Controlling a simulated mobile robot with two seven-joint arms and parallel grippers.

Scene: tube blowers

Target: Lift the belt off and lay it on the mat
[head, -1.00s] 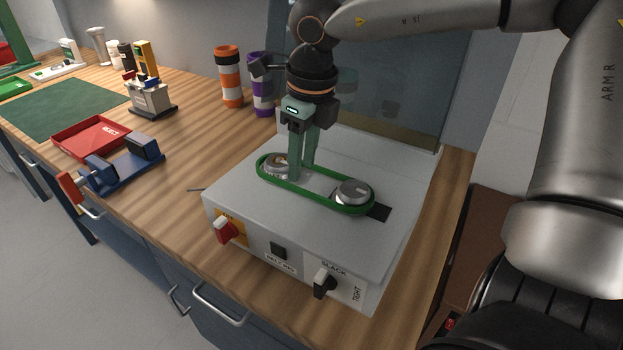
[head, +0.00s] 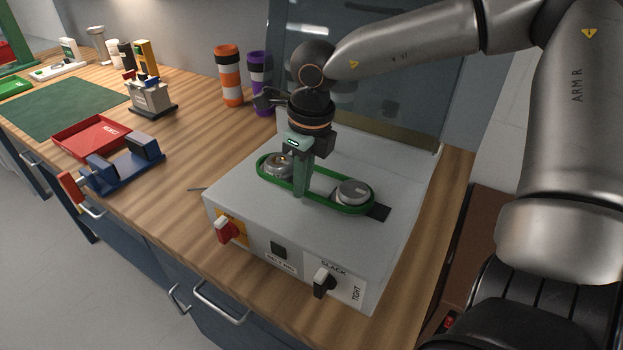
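The green belt (head: 335,207) is a long loop around two silver pulleys, the left one (head: 278,165) and the right one (head: 352,191), on top of a light grey machine box (head: 235,190). My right gripper (head: 301,192) points down at the belt between the pulleys. Its fingertips reach the belt's near run and overlap in this view, so I cannot tell whether they are shut on it. The belt looks level around both pulleys. The green mat (head: 65,108) lies flat and bare on the bench at the left. My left gripper is not in view.
The box front has a red switch (head: 226,230), a dark button (head: 278,249) and a black knob (head: 322,283) beside SLACK and TIGHT labels. A red tray (head: 92,137), a blue fixture (head: 125,170) and a small grey device (head: 150,98) stand between box and mat. Orange (head: 229,75) and purple (head: 258,85) bottles stand behind.

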